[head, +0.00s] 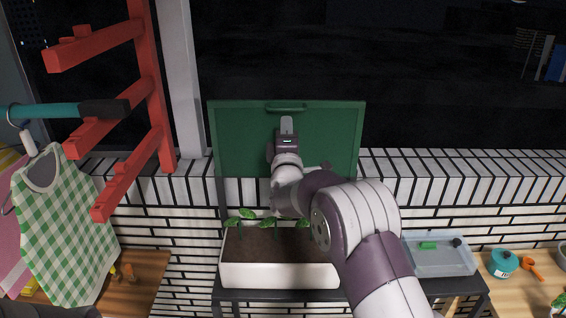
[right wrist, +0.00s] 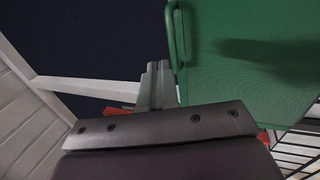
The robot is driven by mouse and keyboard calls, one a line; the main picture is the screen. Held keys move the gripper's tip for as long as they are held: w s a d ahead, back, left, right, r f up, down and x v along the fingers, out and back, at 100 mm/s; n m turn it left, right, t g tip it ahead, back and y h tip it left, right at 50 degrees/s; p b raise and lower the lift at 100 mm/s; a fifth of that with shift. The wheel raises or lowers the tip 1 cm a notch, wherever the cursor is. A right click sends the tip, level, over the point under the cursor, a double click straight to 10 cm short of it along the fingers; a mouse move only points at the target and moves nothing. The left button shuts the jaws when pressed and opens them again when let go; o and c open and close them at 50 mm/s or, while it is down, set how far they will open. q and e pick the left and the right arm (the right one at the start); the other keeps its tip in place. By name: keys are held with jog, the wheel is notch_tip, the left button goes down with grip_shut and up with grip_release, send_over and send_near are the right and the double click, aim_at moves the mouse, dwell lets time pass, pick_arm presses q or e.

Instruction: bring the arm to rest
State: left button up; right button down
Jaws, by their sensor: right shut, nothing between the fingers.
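My right arm (head: 360,225) reaches from the lower right up to the middle of the head view. Its gripper (head: 287,124) points up in front of a green board with a handle (head: 235,140). In the right wrist view the gripper (right wrist: 157,72) shows shut with its fingers together and nothing between them. The green board (right wrist: 250,60) fills the right side there, its handle close beside the fingertips in the picture. I cannot tell whether they touch. My left gripper is not in view.
A white planter (head: 280,275) with seedlings stands below my right arm. A clear tray (head: 440,262) and a teal pot (head: 503,263) are at the right. A red wooden rack (head: 150,90) and a green checked garment (head: 65,230) hang at the left.

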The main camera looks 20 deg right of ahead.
jog(key=r+b+v, duration=0.1)
jog(key=b+v, duration=0.3)
jog(key=v, duration=0.5)
jog(key=s+a+f+m+g+y, duration=0.2)
jog(key=f+m+g+y, duration=0.15)
jog(key=f, duration=0.55)
jog(key=s+a+f+m+g+y, duration=0.2)
jog(key=f+m+g, duration=0.25)
jog(key=f, duration=0.45)
jog(key=s+d+f+m+g, duration=0.1)
jog(key=s+f+m+g, duration=0.1)
jog(key=s, duration=0.6)
jog(key=s+d+f+m+g, duration=0.1)
jog(key=s+f+g, duration=0.3)
jog(key=s, duration=0.5)
jog(key=s+d+f+m+g, duration=0.1)
jog(key=s+f+m+g, duration=0.2)
jog(key=s, duration=0.5)
jog(key=m+g, duration=0.1)
jog(key=g, duration=0.1)
jog(key=shift+s+d+g, duration=0.3)
jog(key=shift+s+d, duration=0.05)
jog(key=shift+d, duration=0.05)
